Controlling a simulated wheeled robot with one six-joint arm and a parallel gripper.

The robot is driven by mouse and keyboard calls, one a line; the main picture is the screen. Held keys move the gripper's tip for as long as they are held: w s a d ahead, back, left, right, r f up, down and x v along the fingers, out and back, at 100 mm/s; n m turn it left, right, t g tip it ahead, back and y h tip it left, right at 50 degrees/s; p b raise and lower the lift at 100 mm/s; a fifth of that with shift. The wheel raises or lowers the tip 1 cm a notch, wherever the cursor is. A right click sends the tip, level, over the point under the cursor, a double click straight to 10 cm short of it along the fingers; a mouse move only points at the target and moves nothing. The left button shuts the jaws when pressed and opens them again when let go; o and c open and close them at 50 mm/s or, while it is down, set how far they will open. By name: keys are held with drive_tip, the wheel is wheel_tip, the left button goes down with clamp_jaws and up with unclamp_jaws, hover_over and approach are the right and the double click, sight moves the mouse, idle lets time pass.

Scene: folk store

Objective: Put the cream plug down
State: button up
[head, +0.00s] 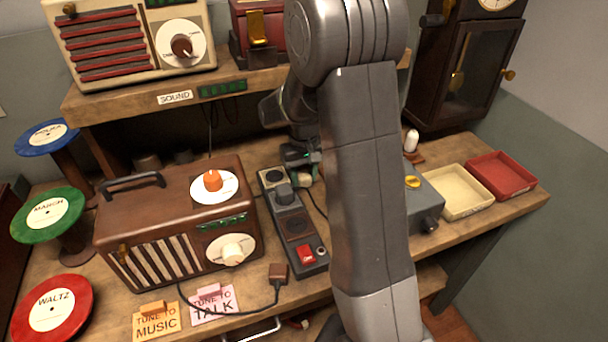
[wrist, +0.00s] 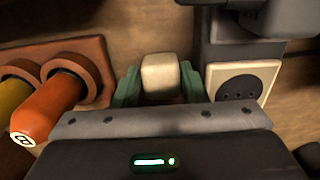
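The cream plug (wrist: 160,76) is a small pale block between the green fingers of my gripper (wrist: 159,86) in the wrist view. The fingers sit against both its sides. In the head view my gripper (head: 303,168) is behind the power strip (head: 310,262), and a bit of the cream plug (head: 304,179) shows below it with a dark cord. I cannot tell whether the plug touches the bench. A cream-plated socket (wrist: 240,88) is to the right of the plug in the wrist view, apart from it. My arm hides part of the bench.
An orange fuse-like piece (wrist: 52,108) stands in a brown holder (wrist: 92,62), close to my gripper in the wrist view. The brown radio (head: 172,215) is left of the strip. A cream tray (head: 452,207) and a red tray (head: 500,190) are at the right.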

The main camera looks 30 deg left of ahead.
sight(303, 174)
wheel_tip(303, 174, up, 9)
drive_tip(key=shift+f, duration=0.1)
idle(0.3)
wheel_tip(303, 174, down, 9)
drive_tip(key=shift+f+b, duration=0.2)
drive_tip(key=shift+b, duration=0.1)
drive_tip(key=shift+r+p, duration=0.55)
drive_tip(key=shift+r, duration=0.7)
